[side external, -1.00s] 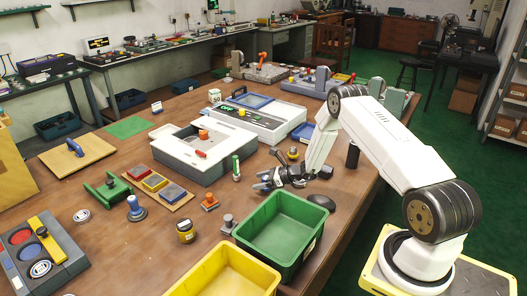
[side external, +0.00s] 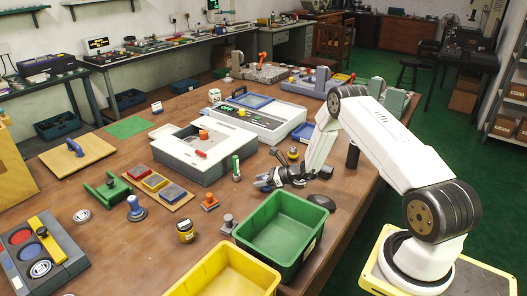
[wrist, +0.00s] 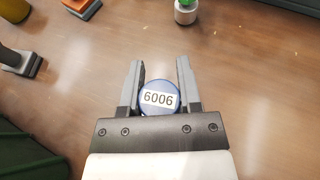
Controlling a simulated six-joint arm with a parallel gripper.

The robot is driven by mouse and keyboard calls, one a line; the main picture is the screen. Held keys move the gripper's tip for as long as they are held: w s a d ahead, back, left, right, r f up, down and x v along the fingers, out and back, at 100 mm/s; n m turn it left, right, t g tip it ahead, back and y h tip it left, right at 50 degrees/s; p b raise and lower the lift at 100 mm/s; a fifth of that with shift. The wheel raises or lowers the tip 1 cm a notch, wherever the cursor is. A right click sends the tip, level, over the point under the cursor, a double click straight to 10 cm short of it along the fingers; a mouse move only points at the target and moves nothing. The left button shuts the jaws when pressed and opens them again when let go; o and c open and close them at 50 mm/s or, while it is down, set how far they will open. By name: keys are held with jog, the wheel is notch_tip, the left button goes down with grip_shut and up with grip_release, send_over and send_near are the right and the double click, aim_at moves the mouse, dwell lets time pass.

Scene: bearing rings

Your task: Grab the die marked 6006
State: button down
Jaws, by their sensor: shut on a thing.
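The die marked 6006 (wrist: 158,98) is a round blue piece with a white label, seen from above in the wrist view. It sits between the two grey fingers of my gripper (wrist: 158,80), deep in the jaws near the palm. The gripper is shut on it. In the side view my gripper (side external: 262,181) is low over the wooden table, left of the end of my white arm. The die cannot be made out there. Whether it touches the table is not clear.
A green bin (side external: 285,232) stands just in front of my gripper, with a yellow bin (side external: 225,272) beyond it. A dark oval object (side external: 321,202) lies to the right.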

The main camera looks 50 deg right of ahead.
jog(key=shift+r, duration=0.1)
jog(key=shift+r, duration=0.65)
jog(key=s+a+r, duration=0.2)
jog(key=s+r, duration=0.3)
jog(key=s, duration=0.1)
jog(key=s+a+r, duration=0.2)
jog(key=s+r, duration=0.4)
jog(key=s, duration=0.1)
jog(key=shift+a+r, duration=0.25)
jog(key=shift+a, duration=0.05)
jog(key=shift+s+a, duration=0.1)
jog(key=shift+s, duration=0.05)
